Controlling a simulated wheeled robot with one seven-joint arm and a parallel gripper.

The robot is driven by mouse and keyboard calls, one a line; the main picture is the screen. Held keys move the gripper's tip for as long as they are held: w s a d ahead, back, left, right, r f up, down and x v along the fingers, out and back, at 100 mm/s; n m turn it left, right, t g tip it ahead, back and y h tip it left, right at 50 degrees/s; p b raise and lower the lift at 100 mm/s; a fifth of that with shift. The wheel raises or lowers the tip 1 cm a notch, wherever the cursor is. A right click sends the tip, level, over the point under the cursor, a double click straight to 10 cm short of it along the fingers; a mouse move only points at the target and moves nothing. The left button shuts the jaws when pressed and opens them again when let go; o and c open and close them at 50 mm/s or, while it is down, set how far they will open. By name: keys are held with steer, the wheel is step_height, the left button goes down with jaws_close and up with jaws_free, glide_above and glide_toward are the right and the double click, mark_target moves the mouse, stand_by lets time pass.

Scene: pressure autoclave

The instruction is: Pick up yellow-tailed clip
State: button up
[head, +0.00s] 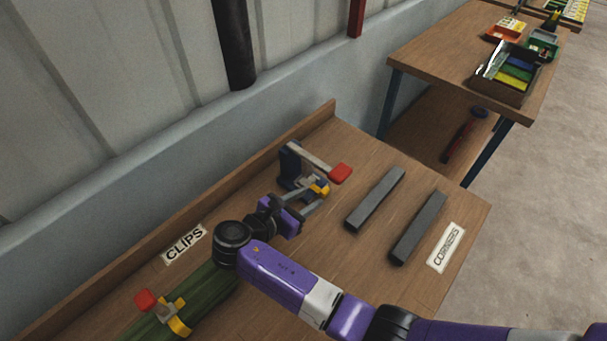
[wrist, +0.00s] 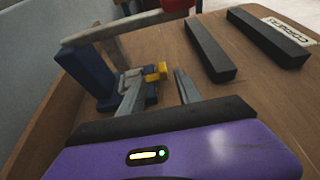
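A small clip with a yellow tail (head: 320,188) lies on the wooden bench, close to the foot of a dark blue block with a grey lever. In the wrist view its yellow tail (wrist: 157,73) appears between my fingertips, nearer the left one. My gripper (head: 314,198) is at the clip with its fingers apart; it also shows in the wrist view (wrist: 156,82). The left finger hides part of the clip's dark body. I cannot tell whether either finger touches it.
The blue block (head: 290,163) carries a grey lever with a red end (head: 341,173) close above the clip. Two dark bars (head: 376,200) lie to the right. A low back edge borders the bench.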

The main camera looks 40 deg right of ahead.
mark_target(324, 191)
steer(key=shift+w+d+f, duration=0.15)
steer(key=shift+d, duration=0.2)
steer(key=shift+s+p+x, duration=0.2)
steer(key=shift+p+x, duration=0.35)
steer(key=shift+x, duration=2.95)
steer(key=shift+d, duration=0.1)
jaws_close()
